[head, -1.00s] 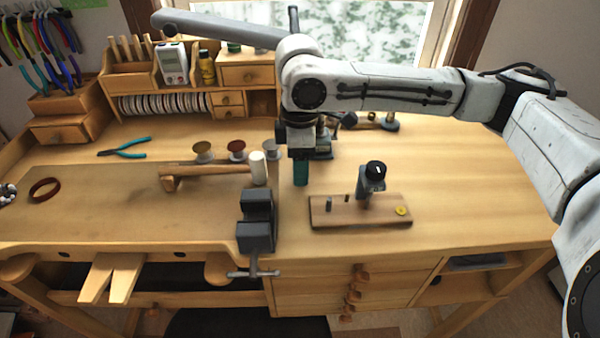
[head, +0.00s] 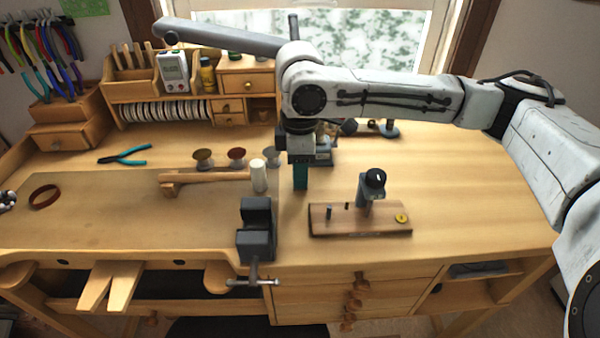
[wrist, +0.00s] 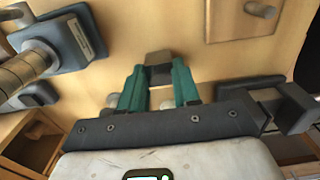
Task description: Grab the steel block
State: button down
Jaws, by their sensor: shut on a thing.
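The steel block (wrist: 158,68) is a small grey block between the tips of my gripper's teal fingers in the wrist view. My gripper (wrist: 159,82) is shut on it, with a finger against each side. In the head view my gripper (head: 300,184) points straight down over the middle of the bench. The block is hidden there behind the fingers, and I cannot tell whether it touches the bench top.
A wooden board (head: 335,222) with a dark-knobbed tool (head: 372,187) stands to the front right. A dark vise (head: 256,228) is at the front edge, left of it. A mallet (head: 205,178) lies left. The bench's right side (head: 470,190) is clear.

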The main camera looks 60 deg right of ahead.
jog(key=shift+r, duration=0.4)
notch_tip(320, 180, up, 3)
jog(key=shift+s+a+f, duration=0.1)
jog(key=shift+s+a, duration=0.05)
jog(key=s+a+r+b, duration=0.2)
jog(key=s+a+r, duration=0.7)
jog(key=shift+s+a, duration=0.2)
jog(key=shift+s, duration=0.2)
